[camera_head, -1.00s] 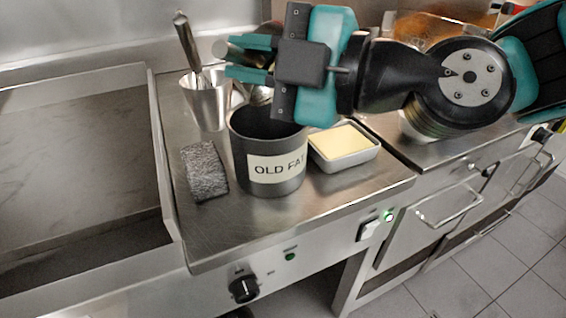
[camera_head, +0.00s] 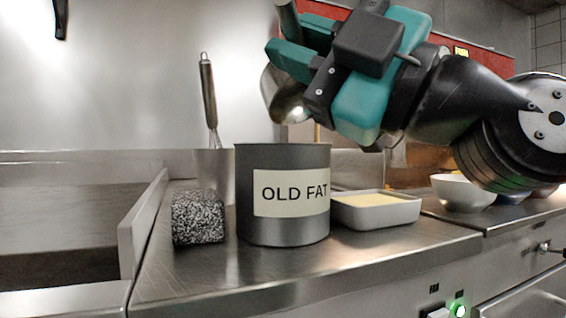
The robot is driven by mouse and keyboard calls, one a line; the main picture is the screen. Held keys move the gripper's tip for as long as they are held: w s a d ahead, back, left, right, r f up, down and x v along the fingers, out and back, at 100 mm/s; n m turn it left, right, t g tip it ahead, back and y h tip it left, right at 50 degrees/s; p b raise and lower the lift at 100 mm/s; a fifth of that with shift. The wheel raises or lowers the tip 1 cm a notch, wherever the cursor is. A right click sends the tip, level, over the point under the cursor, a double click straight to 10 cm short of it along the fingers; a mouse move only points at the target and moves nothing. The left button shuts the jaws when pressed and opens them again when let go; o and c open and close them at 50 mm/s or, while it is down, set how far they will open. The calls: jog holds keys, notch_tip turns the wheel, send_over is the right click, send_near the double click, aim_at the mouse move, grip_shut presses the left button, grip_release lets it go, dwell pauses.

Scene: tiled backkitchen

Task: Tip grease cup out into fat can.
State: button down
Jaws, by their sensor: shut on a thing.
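The fat can (camera_head: 245,200) is a dark grey open-topped can labelled OLD FAT. It stands upright on the steel counter, and its inside is hidden from this low angle. My gripper (camera_head: 287,42) is above the can with its teal fingers shut on the handle of the grease cup (camera_head: 284,98). The cup is shiny metal and appears tilted, hanging over the can's mouth with a clear gap above the rim. The fingers partly cover the cup. Its contents are hidden, and I see no grease falling.
A speckled grey scouring block (camera_head: 198,218) sits just left of the can. A whisk (camera_head: 208,100) stands in a metal pot behind. A white dish (camera_head: 385,211) with a yellow block is close on the right. A white bowl (camera_head: 462,193) stands farther right.

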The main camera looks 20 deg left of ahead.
dwell(0.3)
jog(key=r+p, duration=0.1)
jog(key=p, duration=0.3)
jog(key=shift+a+r+h, duration=0.25)
jog(key=shift+r+h, duration=0.05)
jog(key=shift+r, duration=0.05)
jog(key=a+h+p, duration=0.1)
jog(key=p, duration=0.4)
jog(key=a+m+h+p, duration=0.1)
jog(key=p, duration=0.5)
jog(key=shift+w+t+h+p, duration=0.3)
jog(key=shift+t+h, duration=0.1)
jog(key=shift+r, duration=0.15)
